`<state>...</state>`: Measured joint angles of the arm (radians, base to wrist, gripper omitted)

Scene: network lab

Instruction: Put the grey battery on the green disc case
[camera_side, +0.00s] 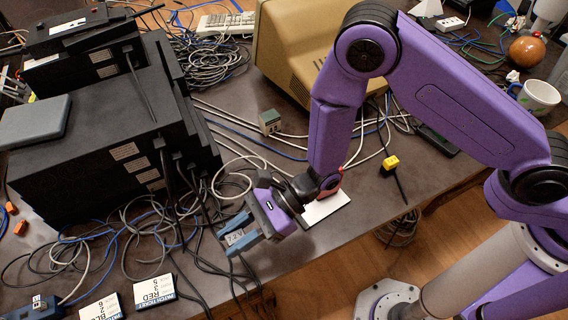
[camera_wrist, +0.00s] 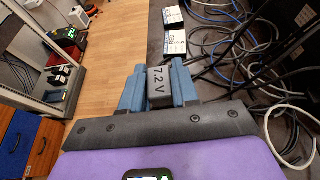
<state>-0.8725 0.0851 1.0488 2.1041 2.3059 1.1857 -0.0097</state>
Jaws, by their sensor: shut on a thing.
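The grey battery, marked "7.2 V", is held between the two blue fingers of my gripper. In the wrist view the battery (camera_wrist: 158,88) stands between the fingertips (camera_wrist: 160,86); in the side view the battery (camera_side: 236,238) shows at the end of my gripper (camera_side: 240,236), above the table's front part. I cannot make out a green disc case in either view. A white case labelled RED (camera_side: 155,290) and one labelled BL (camera_side: 101,308) lie at the front left; both seem to show in the wrist view too, with labels too small to read.
Black stacked devices (camera_side: 95,170) fill the left, with a grey box (camera_side: 35,122) on top. Loose cables cover much of the table. A beige monitor (camera_side: 300,45) stands behind. A white flat piece (camera_side: 325,207) lies near the front edge, and a small grey-green box (camera_side: 270,121) stands mid-table.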

